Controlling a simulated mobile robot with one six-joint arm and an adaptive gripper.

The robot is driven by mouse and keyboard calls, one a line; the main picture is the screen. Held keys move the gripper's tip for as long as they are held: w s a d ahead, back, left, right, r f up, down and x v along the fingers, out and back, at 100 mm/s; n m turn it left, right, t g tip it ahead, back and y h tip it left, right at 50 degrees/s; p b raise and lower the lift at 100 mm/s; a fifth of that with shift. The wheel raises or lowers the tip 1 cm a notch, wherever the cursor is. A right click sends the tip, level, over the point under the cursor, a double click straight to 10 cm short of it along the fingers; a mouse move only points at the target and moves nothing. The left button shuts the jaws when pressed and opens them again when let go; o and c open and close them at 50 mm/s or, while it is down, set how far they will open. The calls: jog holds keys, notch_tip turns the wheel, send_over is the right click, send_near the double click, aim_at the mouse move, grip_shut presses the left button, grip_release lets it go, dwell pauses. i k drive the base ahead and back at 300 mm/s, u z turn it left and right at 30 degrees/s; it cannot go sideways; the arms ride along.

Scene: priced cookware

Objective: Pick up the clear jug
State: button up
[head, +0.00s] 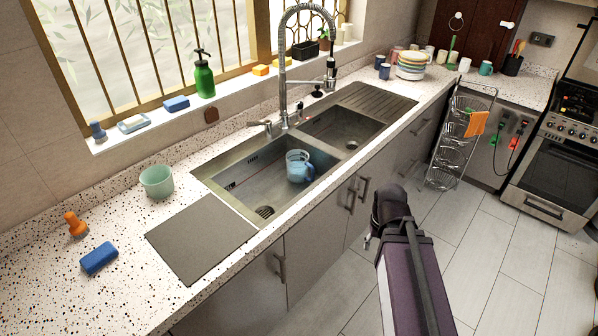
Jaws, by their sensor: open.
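The clear jug (299,166) is see-through with a bluish tint and a handle on its right side. It stands in the left basin of the steel sink (262,180). My gripper (369,240) shows only as a small part beside the dark end of my arm, in front of the cabinets and to the lower right of the jug. It is open and apart from the jug. Most of its fingers are hidden or too small to make out.
A tall spring faucet (283,70) rises behind the sink. A wire rack (448,150) stands on the floor at right.

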aim_at(297, 159)
jog(key=z, duration=0.05)
jog(key=i, duration=1)
jog(key=u, duration=0.05)
